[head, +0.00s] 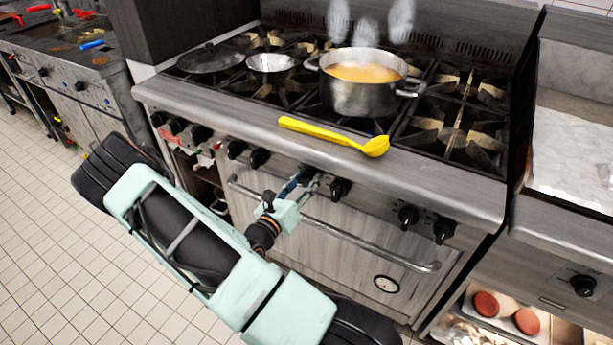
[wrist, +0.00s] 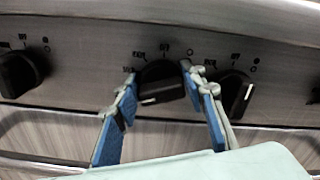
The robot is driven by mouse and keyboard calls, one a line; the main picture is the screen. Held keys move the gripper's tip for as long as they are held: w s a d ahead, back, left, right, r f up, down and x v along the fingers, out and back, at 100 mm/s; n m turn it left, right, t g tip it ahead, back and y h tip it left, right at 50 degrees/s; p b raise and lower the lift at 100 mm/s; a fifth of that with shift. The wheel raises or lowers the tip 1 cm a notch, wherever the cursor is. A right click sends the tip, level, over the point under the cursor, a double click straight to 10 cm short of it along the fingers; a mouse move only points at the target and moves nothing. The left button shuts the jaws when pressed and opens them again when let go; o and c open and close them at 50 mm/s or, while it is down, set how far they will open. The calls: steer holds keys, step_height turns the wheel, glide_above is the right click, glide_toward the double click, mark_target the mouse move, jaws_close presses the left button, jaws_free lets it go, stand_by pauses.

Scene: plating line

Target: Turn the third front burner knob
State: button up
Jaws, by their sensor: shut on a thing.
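A row of black burner knobs runs along the front panel of the steel range (head: 330,160). My gripper (head: 303,178) is shut on one black knob, the third front burner knob (wrist: 160,90), below the yellow spoon's handle. In the wrist view my gripper (wrist: 160,77) has one blue-padded finger on each side of this knob. A white mark runs nearly level across the knob's lower face. In the head view the fingers mostly hide it. A neighbouring knob (head: 339,188) is close to its right, and another knob (wrist: 20,74) is farther to its left.
A steel pot (head: 365,95) of orange soup steams on the burners. A yellow spoon (head: 335,137) lies on the front ledge. The oven handle (head: 350,235) runs just below the knobs. More knobs (head: 408,216) stand to the right.

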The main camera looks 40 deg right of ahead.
steer(key=shift+n, duration=0.5)
steer(key=o, duration=1.1)
steer(key=shift+a, duration=0.1)
steer(key=v, duration=1.2)
